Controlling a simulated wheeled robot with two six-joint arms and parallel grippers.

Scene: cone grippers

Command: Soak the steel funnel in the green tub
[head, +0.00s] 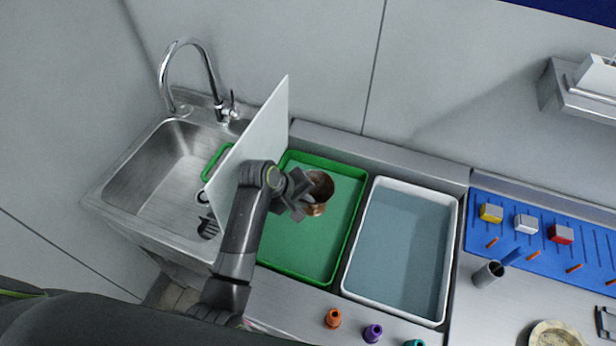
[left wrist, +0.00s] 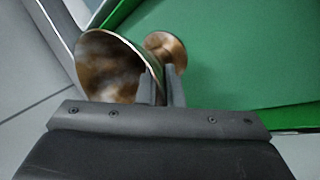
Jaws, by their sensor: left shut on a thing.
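The funnel (head: 318,190) is metal with brownish, copper-coloured staining. My left gripper (head: 300,194) is shut on it, and the fingers hide part of it. In the left wrist view the fingers (left wrist: 160,86) grip the funnel between its wide mouth (left wrist: 112,68) and a smaller round end. The green tub (head: 352,222) lies beneath the funnel in the head view, with a flat green surface inside. I cannot tell whether the funnel touches that surface. My right gripper is not in view.
A white upright panel (head: 268,122) stands between the steel sink (head: 150,165) and the green tub. A white tub (head: 452,245) of bluish liquid is on the right. Small coloured parts, including an orange one (head: 333,318), line the front edge. A blue board (head: 570,245) lies far right.

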